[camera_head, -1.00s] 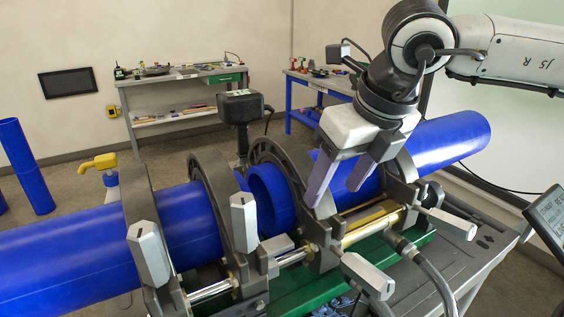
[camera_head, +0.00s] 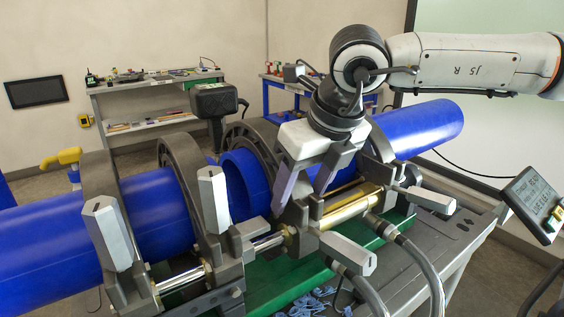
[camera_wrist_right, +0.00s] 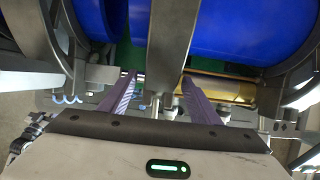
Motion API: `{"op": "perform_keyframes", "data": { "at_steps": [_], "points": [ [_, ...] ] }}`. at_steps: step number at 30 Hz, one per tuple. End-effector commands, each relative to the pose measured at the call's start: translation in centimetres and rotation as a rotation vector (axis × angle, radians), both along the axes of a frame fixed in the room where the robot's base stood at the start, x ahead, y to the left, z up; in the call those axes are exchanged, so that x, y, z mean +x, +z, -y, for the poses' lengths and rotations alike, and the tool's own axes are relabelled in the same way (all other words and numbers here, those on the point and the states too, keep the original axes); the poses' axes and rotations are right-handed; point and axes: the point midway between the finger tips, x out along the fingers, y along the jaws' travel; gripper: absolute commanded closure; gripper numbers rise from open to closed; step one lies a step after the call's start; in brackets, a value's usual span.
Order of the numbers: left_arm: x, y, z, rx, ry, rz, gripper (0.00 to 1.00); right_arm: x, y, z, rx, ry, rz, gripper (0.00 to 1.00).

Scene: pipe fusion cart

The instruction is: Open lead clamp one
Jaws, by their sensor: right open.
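My right gripper (camera_head: 299,201) is open and points down over the front of a dark clamp ring right of the gap between the pipes. In the right wrist view its two purple-grey fingers (camera_wrist_right: 159,78) stand apart, on either side of a grey clamp bar (camera_wrist_right: 173,45). I cannot tell whether they touch it. Two silver clamp handles, at far left (camera_head: 108,232) and left of the gap (camera_head: 213,200), stand upright. Two others, at front (camera_head: 348,252) and right (camera_head: 425,200), lie tilted outward. No label shows which is lead clamp one. My left gripper is not in view.
Blue pipes (camera_head: 155,210) and (camera_head: 418,132) lie in the clamps. Shiny rods and a gold cylinder (camera_head: 350,203) run along the front. Grey hoses (camera_head: 420,265) hang at the front right. A control panel (camera_head: 535,200) stands at the right edge. Workbenches stand behind.

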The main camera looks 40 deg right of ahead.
Motion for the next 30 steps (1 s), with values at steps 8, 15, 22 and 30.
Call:
{"op": "perform_keyframes", "data": {
  "at_steps": [8, 15, 22, 30],
  "points": [
    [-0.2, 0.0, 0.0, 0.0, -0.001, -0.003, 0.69, 0.0, 0.0, 0.0, 0.0, 0.0, 0.0, 0.68],
    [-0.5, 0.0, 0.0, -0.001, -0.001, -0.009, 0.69, 0.0, 0.2, 0.0, 0.0, 0.0, 0.0, 0.83],
    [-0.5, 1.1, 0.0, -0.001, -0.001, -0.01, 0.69, 0.5, 2.2, 0.1, -0.001, 0.0, 0.005, 0.83],
    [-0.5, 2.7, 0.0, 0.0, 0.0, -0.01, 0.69, 1.3, 5.0, 0.2, -0.002, -0.001, 0.013, 0.83]
  ]
}}
